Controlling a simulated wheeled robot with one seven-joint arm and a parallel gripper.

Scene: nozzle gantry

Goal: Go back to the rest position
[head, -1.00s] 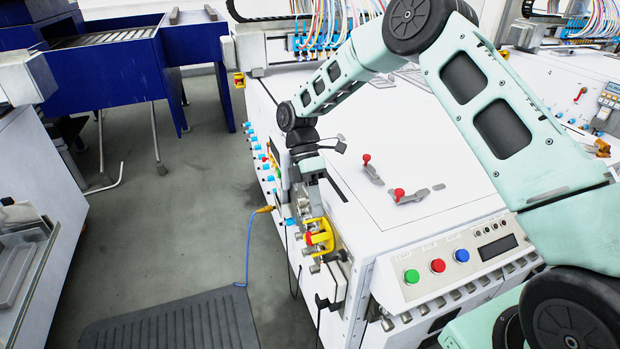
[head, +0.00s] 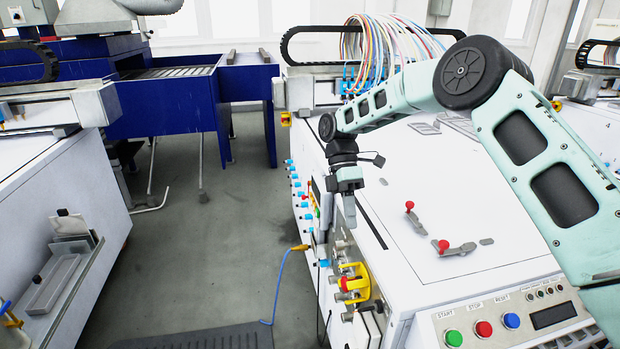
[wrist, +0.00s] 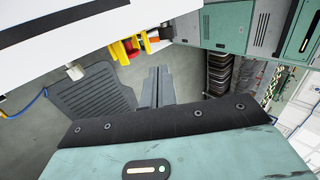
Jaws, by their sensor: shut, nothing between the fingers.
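My gripper (head: 349,212) hangs at the end of my pale green arm, over the left front edge of the white machine (head: 440,200) in the head view. Its fingers point down and are shut, with nothing seen between them. In the wrist view the gripper (wrist: 158,72) shows as two grey fingers side by side, with the floor and a dark mat behind them. It looks apart from the machine's side fittings, though the exact gap cannot be told.
A yellow guard with a red knob (head: 354,284) juts from the machine's side, below my gripper. Two red-knobbed levers (head: 443,246) stand on the top. A blue cable (head: 276,290) hangs to the floor by a dark mat (head: 200,338). Open floor (head: 220,240) lies left.

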